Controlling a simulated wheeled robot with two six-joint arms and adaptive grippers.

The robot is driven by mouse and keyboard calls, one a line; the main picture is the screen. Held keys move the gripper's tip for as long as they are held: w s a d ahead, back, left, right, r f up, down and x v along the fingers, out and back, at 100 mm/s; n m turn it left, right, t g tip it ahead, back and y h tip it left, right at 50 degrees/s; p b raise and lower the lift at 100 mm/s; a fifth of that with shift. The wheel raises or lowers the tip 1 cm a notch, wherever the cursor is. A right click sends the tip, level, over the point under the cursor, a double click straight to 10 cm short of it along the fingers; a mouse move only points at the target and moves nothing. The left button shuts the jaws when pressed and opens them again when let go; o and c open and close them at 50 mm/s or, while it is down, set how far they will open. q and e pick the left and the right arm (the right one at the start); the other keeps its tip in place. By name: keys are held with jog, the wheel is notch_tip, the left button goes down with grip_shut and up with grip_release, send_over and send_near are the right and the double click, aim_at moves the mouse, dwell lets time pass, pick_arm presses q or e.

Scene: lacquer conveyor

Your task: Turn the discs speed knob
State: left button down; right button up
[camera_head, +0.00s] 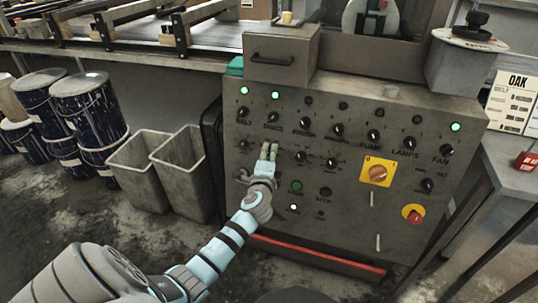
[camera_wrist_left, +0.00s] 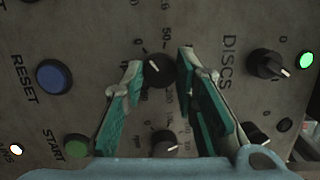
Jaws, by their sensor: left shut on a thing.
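The grey control panel (camera_head: 345,215) has rows of dark knobs, and the discs switch knob (camera_head: 271,115) sits in its upper row under a lit green lamp. My left gripper (camera_head: 268,150) is at the panel just below that switch. In the left wrist view the discs speed knob (camera_wrist_left: 158,73), black with a pale pointer and a printed number scale, lies between the teal fingertips of my left gripper (camera_wrist_left: 161,66), which is shut on it. The DISCS label and the discs switch knob (camera_wrist_left: 268,64) show to the right. In the head view the fingers cover the speed knob.
Another scale knob (camera_wrist_left: 165,145) is close by the fingers. The blue reset button (camera_wrist_left: 54,76) and green start button (camera_wrist_left: 76,146) are to the left. A yellow-plated orange rotary switch (camera_head: 377,172) and red emergency button (camera_head: 413,215) are further right. Grey bins (camera_head: 143,165) stand left.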

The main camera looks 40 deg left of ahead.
pick_arm(q)
jog(key=shift+f, duration=0.1)
dwell(0.3)
jog(key=c, duration=1.3)
grip_release()
jog(key=v, duration=1.2)
jog(key=shift+d, duration=0.1)
